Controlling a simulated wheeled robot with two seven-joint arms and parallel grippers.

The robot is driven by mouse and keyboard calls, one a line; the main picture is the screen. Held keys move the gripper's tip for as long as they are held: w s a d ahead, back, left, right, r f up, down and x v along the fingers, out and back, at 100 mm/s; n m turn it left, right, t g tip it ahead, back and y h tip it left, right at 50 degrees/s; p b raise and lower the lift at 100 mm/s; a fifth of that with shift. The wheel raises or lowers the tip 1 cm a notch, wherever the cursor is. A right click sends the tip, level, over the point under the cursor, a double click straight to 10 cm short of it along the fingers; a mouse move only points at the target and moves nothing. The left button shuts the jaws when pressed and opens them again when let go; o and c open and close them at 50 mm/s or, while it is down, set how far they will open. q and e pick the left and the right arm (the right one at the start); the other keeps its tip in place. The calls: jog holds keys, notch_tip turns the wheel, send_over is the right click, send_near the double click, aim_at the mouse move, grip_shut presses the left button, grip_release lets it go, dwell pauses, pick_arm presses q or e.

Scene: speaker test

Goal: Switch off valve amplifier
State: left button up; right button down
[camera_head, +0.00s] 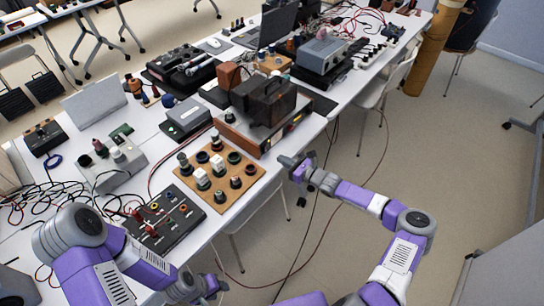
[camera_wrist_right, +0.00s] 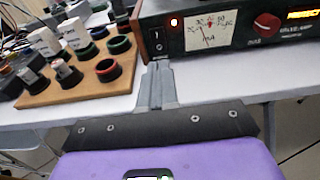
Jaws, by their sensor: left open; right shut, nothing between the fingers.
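The valve amplifier (camera_head: 236,137) stands on the table edge, a dark box with a wooden-edged case and a dark cage on top. My left gripper (camera_head: 217,284) is open, low at the picture's bottom, partly hidden.
A wooden board (camera_head: 187,185) with several round sockets and knobs lies left of the amplifier. A black box with coloured jacks (camera_head: 167,222) is nearer. Cables, a laptop (camera_head: 272,25) and other devices crowd the table.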

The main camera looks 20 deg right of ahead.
aim_at(266, 151)
jog(key=b+x, duration=0.1)
jog(key=x, duration=0.5)
jog(key=shift+b, duration=0.3)
